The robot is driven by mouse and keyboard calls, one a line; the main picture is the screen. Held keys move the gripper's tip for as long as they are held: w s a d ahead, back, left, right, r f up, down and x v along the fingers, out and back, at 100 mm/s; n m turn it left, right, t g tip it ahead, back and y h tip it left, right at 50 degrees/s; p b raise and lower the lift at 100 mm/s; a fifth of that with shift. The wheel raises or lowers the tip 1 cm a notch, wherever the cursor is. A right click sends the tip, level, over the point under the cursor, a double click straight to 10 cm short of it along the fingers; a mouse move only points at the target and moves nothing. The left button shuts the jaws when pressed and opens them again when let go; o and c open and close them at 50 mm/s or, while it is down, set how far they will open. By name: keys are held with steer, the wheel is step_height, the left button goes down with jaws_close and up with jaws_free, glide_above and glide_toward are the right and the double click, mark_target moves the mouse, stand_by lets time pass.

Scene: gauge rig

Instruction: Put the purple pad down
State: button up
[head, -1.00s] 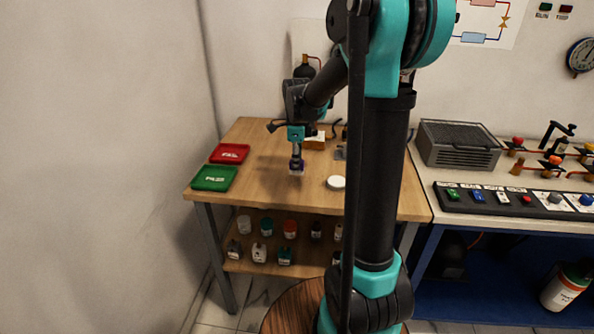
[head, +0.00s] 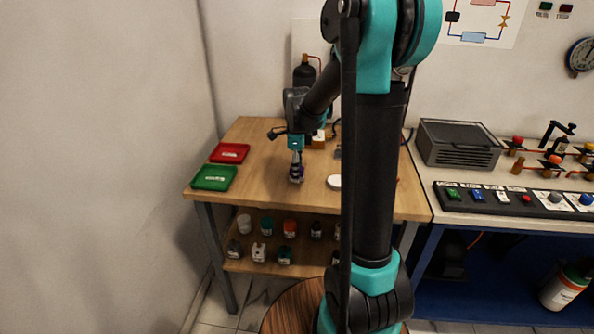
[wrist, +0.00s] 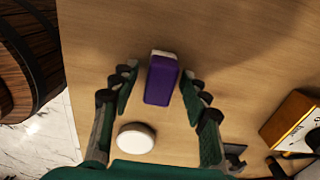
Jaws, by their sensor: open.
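The purple pad (wrist: 162,82) has a pale end and lies between the spread fingers of my gripper (wrist: 160,85) in the wrist view. Gaps show on both sides of it, so the fingers do not touch it. It appears to rest on the wooden table (wrist: 240,50). In the head view my gripper (head: 296,175) points down at the table's middle, and the pad is a small purple patch there, mostly hidden by the fingers.
A white round disc (head: 334,182) lies right of my gripper. A red tray (head: 229,153) and a green tray (head: 214,178) sit at the table's left edge. A yellow-orange box (wrist: 291,120) stands on the table. The wood between trays and gripper is clear.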

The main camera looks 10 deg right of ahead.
step_height(320, 180, up, 12)
steer(key=shift+r, duration=0.2)
stand_by(0.4)
